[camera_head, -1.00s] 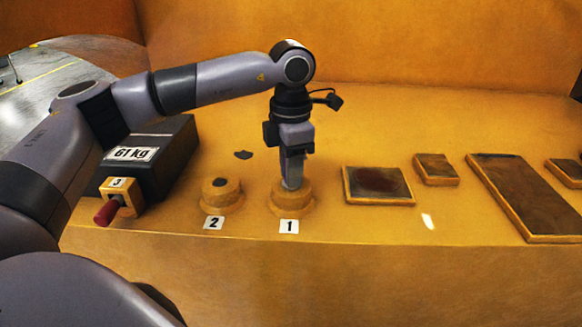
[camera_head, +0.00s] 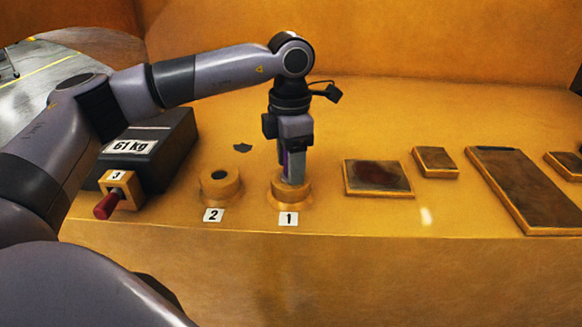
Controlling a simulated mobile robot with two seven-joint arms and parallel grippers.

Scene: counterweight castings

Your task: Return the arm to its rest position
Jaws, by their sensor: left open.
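My left arm reaches in from the left, bends at its elbow and points straight down. Its left gripper (camera_head: 293,181) is at the round orange socket labelled 1 (camera_head: 291,197), with its fingertips at or just above the socket's top. The jaws are open. The fingers hide the opening of the socket, so I cannot tell whether anything sits in it. My right gripper does not show.
Left of the gripper is socket 2 (camera_head: 220,187) with a dark hole. Farther left are a black block marked 61 kg (camera_head: 165,150) and a red handle (camera_head: 107,206) at label 3. Flat framed plates (camera_head: 377,177) lie to the right.

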